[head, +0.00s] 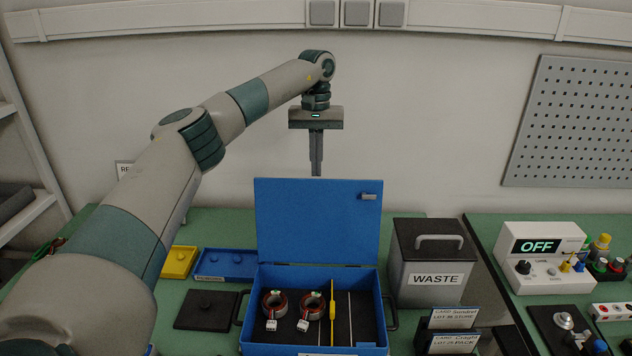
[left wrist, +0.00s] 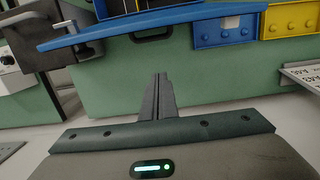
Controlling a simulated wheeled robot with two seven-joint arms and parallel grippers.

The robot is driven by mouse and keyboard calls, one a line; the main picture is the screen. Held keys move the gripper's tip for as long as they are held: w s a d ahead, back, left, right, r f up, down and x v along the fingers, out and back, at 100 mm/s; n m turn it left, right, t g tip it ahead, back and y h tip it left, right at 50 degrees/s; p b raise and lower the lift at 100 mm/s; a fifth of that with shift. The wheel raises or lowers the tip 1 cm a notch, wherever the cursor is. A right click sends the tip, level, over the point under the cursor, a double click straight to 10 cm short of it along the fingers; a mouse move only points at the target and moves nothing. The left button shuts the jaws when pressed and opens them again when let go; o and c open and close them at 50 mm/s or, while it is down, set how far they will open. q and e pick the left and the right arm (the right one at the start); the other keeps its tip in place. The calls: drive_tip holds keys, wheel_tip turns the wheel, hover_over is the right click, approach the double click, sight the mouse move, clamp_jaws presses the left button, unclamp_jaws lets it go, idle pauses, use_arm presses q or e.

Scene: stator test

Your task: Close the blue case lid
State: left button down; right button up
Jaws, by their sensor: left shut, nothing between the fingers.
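The blue case (head: 315,350) stands on the green bench with its lid (head: 315,222) open and upright at the back. A small grey latch (head: 369,196) is near the lid's top right. Inside the case are two copper-wound stators (head: 274,304) with white tags and a yellow tool (head: 333,315). My left gripper (head: 316,172) points down with its fingers shut and empty, at the lid's top edge in the head view; its lower tips may be hidden behind the lid. In the left wrist view, the shut fingers (left wrist: 161,78) appear apart from the lid's blue edge (left wrist: 150,25). My right gripper is not in view.
A grey waste bin (head: 428,265) stands right of the case, with label cards (head: 452,319) in front. A blue tray (head: 225,265), a yellow tray (head: 179,262) and a dark plate (head: 206,309) lie to the left. A tester reading OFF (head: 545,255) is at far right.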

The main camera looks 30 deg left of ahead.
sight(315, 200)
use_arm(q)
drive_tip(key=s+f+p, duration=0.1)
drive_tip(key=f+p, duration=0.1)
drive_tip(key=s+d+f+p, duration=0.1)
drive_tip(key=f+p, duration=0.1)
drive_tip(key=f, duration=0.1)
drive_tip(key=s+d+f+p, duration=0.1)
drive_tip(key=s+f+p, duration=0.1)
drive_tip(key=f, duration=0.1)
drive_tip(key=shift+d, duration=0.15)
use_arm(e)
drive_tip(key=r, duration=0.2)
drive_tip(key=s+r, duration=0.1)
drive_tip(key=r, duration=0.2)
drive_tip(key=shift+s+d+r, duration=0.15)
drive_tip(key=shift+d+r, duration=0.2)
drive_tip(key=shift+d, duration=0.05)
